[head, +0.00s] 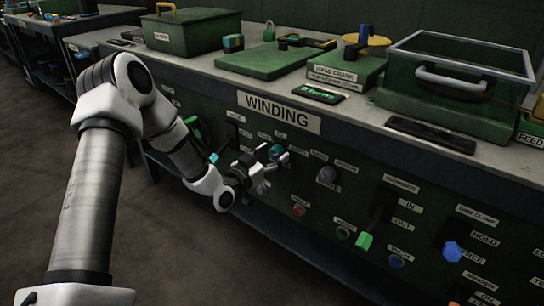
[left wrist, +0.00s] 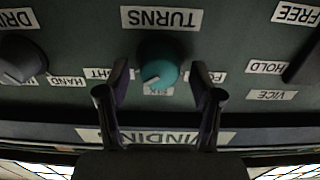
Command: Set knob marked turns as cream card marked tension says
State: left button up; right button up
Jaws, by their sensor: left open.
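The teal knob (left wrist: 158,62) sits above the "TURNS" label (left wrist: 160,18), which appears upside down in the left wrist view. A white pointer mark shows at the knob's lower left in that view. A small label lies below the knob, and labels on both sides are partly hidden by my fingers. My left gripper (left wrist: 160,80) is open, with one finger on each side of the knob. In the head view my left gripper (head: 273,161) is at the teal knob (head: 276,152) on the panel. I cannot make out a cream card marked tension. My right gripper is not in view.
A dark knob (left wrist: 20,63) stands beside the teal one. A lever (left wrist: 303,60) is on the other side. The "WINDING" plate (head: 279,112) is above.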

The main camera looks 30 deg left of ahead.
pick_arm(q)
jog(key=c, duration=1.1)
jog(key=shift+n, duration=0.3)
jog(key=n, duration=0.4)
jog(key=shift+a, duration=0.1)
jog(key=n+b, duration=0.1)
jog(key=n, duration=0.5)
jog(key=shift+a, duration=0.1)
jog(key=o, duration=1.1)
jog(key=shift+f, duration=0.1)
